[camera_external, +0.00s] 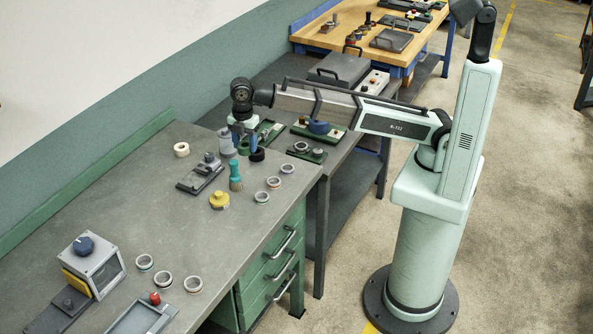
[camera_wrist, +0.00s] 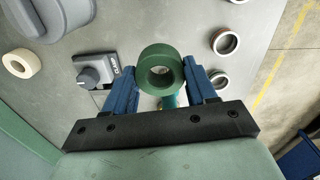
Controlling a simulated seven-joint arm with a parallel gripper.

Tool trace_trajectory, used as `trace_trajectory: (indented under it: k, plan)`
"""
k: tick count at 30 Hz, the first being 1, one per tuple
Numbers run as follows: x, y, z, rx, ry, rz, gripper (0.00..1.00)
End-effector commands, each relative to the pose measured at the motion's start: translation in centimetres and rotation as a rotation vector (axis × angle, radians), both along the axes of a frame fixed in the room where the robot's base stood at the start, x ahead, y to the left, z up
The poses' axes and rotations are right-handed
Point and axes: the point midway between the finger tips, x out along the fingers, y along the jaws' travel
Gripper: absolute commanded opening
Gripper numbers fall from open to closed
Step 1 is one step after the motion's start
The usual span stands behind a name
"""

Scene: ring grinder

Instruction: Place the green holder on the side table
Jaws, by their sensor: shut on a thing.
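The green holder (camera_wrist: 148,57) is a thick ring with a round hole, held between the two blue fingers of my gripper (camera_wrist: 161,83) in the wrist view. In the external view my gripper (camera_external: 243,133) points down at the far end of the grey workbench (camera_external: 150,230). The green holder (camera_external: 243,148) shows there only as a small patch at the fingertips. It appears to be above the bench top, but the exact gap cannot be told. A lower grey table (camera_external: 345,160) adjoins the bench, and a wooden-topped table (camera_external: 425,45) stands behind it.
Several metal rings (camera_external: 273,183) lie along the bench's right edge. The grey table carries green-based fixtures (camera_external: 308,153).

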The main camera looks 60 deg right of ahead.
Motion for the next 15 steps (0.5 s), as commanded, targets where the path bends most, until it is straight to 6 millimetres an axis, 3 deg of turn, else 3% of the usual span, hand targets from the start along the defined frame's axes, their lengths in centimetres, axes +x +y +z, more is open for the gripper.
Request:
trace_trajectory:
  k: [9, 15]
  plan:
    - [0.0, 0.0, 1.1, 0.001, -0.001, 0.000, 0.25]
    - [0.1, 0.1, 3.7, 0.001, -0.002, 0.000, 0.25]
